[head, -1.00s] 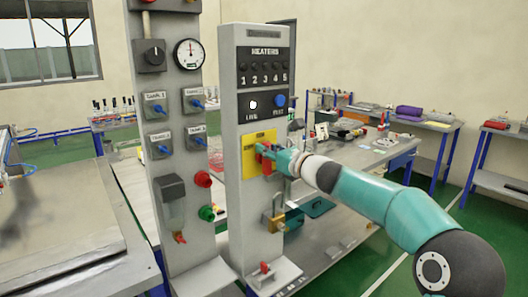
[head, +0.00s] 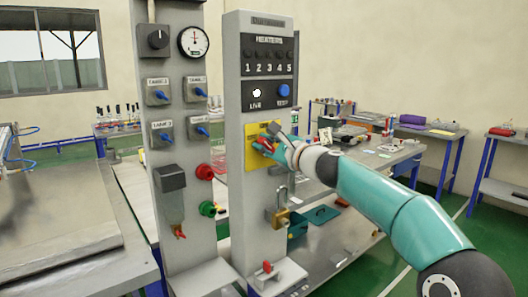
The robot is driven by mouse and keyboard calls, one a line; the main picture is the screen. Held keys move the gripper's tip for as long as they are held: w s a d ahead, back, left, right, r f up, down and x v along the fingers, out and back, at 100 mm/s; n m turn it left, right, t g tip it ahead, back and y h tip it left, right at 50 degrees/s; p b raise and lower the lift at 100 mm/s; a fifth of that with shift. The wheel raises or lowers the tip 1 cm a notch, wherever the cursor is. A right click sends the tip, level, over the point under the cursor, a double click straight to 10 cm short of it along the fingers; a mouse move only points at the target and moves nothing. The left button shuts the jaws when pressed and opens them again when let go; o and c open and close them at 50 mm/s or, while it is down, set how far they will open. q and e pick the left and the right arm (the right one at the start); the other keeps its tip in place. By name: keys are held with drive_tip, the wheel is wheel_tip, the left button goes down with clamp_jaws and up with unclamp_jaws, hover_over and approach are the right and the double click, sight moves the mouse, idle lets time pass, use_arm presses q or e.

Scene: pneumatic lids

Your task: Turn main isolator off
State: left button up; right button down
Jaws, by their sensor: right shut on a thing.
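The main isolator is a yellow plate (head: 250,156) with a red handle (head: 264,146), on the grey panel under the heater section. My right gripper (head: 268,145) reaches in from the right and is shut on the red handle, partly hiding it. The handle looks tilted, but its exact angle is hard to tell. The white lamp (head: 256,93) marked LIVE looks lit, beside a blue TEST button (head: 284,90). My left gripper is not in view.
A brass padlock (head: 281,218) hangs on the panel below the isolator. A neighbouring grey panel (head: 185,120) at left carries a gauge, blue-handled valves and red and green fittings. A workbench (head: 375,160) stands behind my right arm.

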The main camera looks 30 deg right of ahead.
drive_tip(key=shift+a+f+n+b, duration=0.1)
drive_tip(key=shift+f+n+b, duration=0.4)
drive_tip(key=shift+n+b, duration=0.7)
drive_tip(key=shift+a+f+n+b, duration=0.1)
drive_tip(key=shift+f+n+b, duration=0.45)
drive_tip(key=shift+n, duration=1.2)
drive_tip(key=shift+a+f+n+b, duration=0.1)
drive_tip(key=shift+f+n+b, duration=0.3)
drive_tip(key=shift+n+b, duration=0.85)
drive_tip(key=shift+n, duration=0.4)
drive_tip(key=c, duration=1.2)
unclamp_jaws()
drive_tip(key=shift+r, duration=0.1)
drive_tip(key=shift+c, duration=0.2)
drive_tip(key=shift+o, duration=1)
drive_tip(key=shift+w+d, duration=0.1)
drive_tip(key=shift+d, duration=0.05)
drive_tip(key=shift+r, duration=0.15)
